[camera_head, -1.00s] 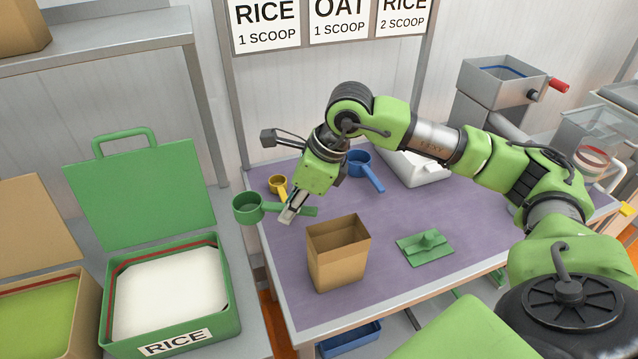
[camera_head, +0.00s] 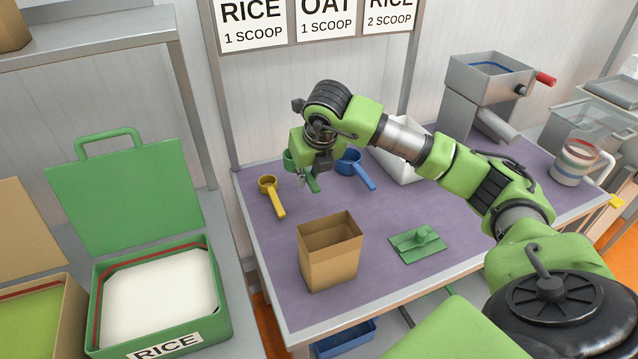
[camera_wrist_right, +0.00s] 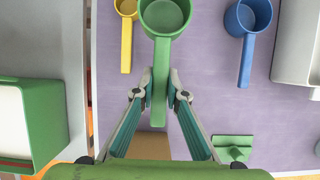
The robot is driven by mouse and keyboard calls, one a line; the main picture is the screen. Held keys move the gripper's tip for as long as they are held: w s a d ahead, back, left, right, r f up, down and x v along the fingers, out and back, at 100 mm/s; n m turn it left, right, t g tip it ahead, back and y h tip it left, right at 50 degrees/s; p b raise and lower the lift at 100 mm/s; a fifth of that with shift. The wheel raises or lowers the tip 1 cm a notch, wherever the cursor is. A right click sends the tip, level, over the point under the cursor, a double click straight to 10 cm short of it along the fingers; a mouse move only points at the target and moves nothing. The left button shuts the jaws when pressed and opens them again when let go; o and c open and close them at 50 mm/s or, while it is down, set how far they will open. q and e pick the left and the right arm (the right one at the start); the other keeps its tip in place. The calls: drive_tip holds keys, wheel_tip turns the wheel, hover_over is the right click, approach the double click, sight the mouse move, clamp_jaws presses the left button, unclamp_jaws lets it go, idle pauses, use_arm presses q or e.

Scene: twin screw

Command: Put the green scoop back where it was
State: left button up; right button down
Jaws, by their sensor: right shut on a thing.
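The green scoop (camera_head: 289,160) is between the yellow scoop (camera_head: 268,186) and the blue scoop (camera_head: 349,161) at the back of the purple table. Part of it is hidden by my right wrist. In the wrist view the green scoop (camera_wrist_right: 166,16) has its cup at the top, with yellow on its left and blue on its right. My right gripper (camera_head: 304,181) is shut on its handle, one finger on each side; the gripper also shows in the wrist view (camera_wrist_right: 161,79). I cannot tell whether the scoop touches the table. My left gripper is not in view.
An open brown box (camera_head: 331,262) and a green flat piece with a knob (camera_head: 418,244) stand nearer the front. A white container (camera_head: 396,166) is right of the blue scoop. The open green rice bin (camera_head: 218,297) is at the left.

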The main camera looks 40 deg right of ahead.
drive_tip(key=p, duration=0.2)
hover_over(321, 198)
wheel_tip(321, 198, down, 7)
drive_tip(key=shift+f, duration=0.15)
wheel_tip(321, 198, down, 2)
drive_tip(key=shift+f+p, duration=0.1)
drive_tip(key=shift+p, duration=0.45)
drive_tip(key=shift+f, duration=0.5)
drive_tip(key=c, duration=2)
unclamp_jaws()
drive_tip(key=shift+c, duration=0.2)
drive_tip(key=shift+r, duration=0.15)
drive_tip(key=b+v, duration=0.2)
drive_tip(key=v, duration=0.9)
drive_tip(key=shift+r+b, duration=0.3)
drive_tip(key=shift+r, duration=0.1)
drive_tip(key=shift+s, duration=0.1)
